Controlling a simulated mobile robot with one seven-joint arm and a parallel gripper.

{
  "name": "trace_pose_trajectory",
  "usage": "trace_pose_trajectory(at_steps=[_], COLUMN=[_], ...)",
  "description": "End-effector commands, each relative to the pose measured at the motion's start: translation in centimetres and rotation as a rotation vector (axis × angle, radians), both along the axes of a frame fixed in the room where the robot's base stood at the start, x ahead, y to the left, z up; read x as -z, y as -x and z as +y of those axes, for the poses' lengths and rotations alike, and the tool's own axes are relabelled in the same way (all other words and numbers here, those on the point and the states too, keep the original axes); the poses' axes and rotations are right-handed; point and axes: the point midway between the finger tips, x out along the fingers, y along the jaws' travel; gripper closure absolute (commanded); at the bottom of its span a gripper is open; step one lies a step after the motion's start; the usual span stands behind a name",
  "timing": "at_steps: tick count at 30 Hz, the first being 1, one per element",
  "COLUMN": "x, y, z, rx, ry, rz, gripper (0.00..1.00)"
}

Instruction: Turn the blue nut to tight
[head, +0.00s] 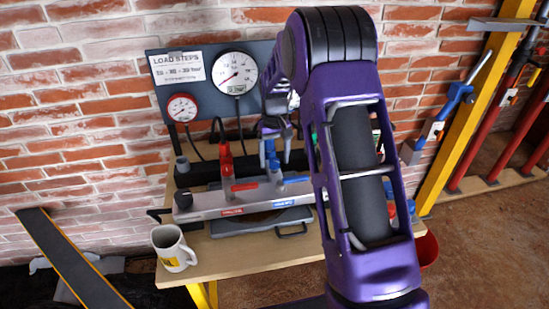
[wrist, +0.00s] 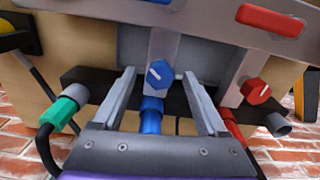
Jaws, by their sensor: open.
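The blue nut (wrist: 159,73) is hex-shaped with a white line across its face, and it sits on a grey block in the wrist view. My gripper (wrist: 158,76) is open, with one finger on each side of the nut. I see a gap between the nut and each finger; how deep the nut lies between them I cannot tell. In the head view my gripper (head: 275,153) points down over the blue fitting at the bench, partly hidden by my purple arm. The nut's face is not clear there.
A red nut (wrist: 256,91) sits beside the right finger, and a green connector (wrist: 65,105) with a black hose lies left. The bench (head: 225,262) holds a white mug (head: 173,248). Two gauges, one large (head: 235,73) and one small (head: 182,108), stand on the back panel.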

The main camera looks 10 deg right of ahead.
Motion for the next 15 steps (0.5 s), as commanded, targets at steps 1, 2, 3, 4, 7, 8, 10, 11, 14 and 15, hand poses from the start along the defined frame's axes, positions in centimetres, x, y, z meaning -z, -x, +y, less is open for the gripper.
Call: trace_pose_trajectory(at_steps=[1, 2, 3, 4, 7, 8, 10, 11, 14, 15], x=[0.04, 0.04, 0.03, 0.03, 0.03, 0.02, 0.02, 0.02, 0.01, 0.01], y=[0.01, 0.01, 0.01, 0.01, 0.01, 0.01, 0.01, 0.01, 0.01, 0.01], z=[0.00, 0.00, 0.00, 0.00, 0.00, 0.00, 0.00, 0.00, 0.00, 0.00], rx=[0.000, 0.000, 0.000, 0.000, 0.000, 0.000, 0.000, 0.000, 0.000, 0.000], ry=[0.000, 0.000, 0.000, 0.000, 0.000, 0.000, 0.000, 0.000, 0.000, 0.000], rz=[0.000, 0.000, 0.000, 0.000, 0.000, 0.000, 0.000, 0.000, 0.000, 0.000], gripper=[0.25, 0.25, 0.25, 0.25, 0.30, 0.35, 0.48, 0.53, 0.71, 0.79])
